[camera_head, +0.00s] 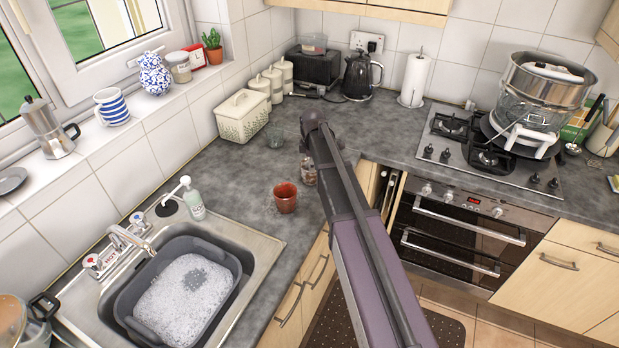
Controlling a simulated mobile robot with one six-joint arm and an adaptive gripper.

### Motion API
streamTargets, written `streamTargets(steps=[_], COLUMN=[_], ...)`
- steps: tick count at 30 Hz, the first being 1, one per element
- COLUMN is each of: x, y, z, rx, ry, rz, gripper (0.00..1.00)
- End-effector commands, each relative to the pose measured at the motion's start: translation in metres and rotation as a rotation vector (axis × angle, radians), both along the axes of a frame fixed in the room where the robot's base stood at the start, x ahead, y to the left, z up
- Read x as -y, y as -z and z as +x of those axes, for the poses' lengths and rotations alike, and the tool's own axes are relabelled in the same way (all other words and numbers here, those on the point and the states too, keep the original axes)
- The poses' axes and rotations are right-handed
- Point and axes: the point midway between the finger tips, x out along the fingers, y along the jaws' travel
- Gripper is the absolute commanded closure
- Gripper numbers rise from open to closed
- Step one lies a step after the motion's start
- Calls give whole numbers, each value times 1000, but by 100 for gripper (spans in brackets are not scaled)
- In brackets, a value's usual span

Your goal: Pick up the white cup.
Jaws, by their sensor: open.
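I see no plain white cup in the head view. The nearest match is a white mug with blue stripes (111,106), upright on the windowsill at the upper left. A red-brown cup (285,197) stands on the counter right of the sink. My arm reaches up from the bottom right over the counter's front edge, its far end well right of the striped mug. My gripper cannot be made out; it seems hidden behind my arm.
A grey basin (123,305) of suds sits in the sink (262,250); its contents are hidden. A soap bottle (193,200) and tap (132,238) stand behind. A moka pot (47,128) and patterned jug (154,74) flank the striped mug. The counter around the red-brown cup has free room.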

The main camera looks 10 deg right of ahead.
Motion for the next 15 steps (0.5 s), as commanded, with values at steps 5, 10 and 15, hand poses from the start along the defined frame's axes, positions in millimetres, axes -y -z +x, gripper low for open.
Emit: streamTargets(steps=[5, 10, 15], x=[0, 1, 1], y=[18, 25, 26], z=[2, 2, 3], rx=[0, 0, 0], ry=[0, 0, 0], rz=[0, 0, 0], gripper=[50, 50, 50])
